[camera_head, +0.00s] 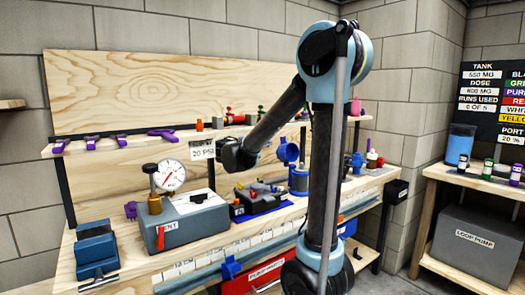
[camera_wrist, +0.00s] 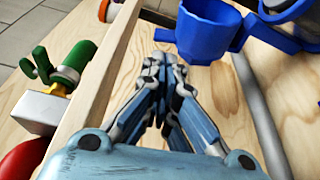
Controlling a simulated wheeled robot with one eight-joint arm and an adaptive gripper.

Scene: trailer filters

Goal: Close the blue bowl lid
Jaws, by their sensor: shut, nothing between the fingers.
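The blue bowl (camera_head: 300,182) stands on the workbench right of my gripper (camera_head: 236,156). A rounded blue cup-shaped part (camera_head: 288,152), which looks like its lid, sits raised above it, so the bowl appears open. In the wrist view, the blue cup-shaped part (camera_wrist: 210,27) is at the top, joined by a blue arm to a larger round blue part (camera_wrist: 292,10) cut off at the right edge. My gripper (camera_wrist: 164,62) points toward the cup with its fingers together and empty. Its fingertips look just below and left of the cup; contact cannot be told.
A wooden shelf edge (camera_wrist: 104,75) runs close along the left of my gripper, with a green-handled valve (camera_wrist: 68,72) beyond it. A pressure gauge (camera_head: 169,175) on a grey box stands left. A tray of small parts (camera_head: 262,197) lies in front.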

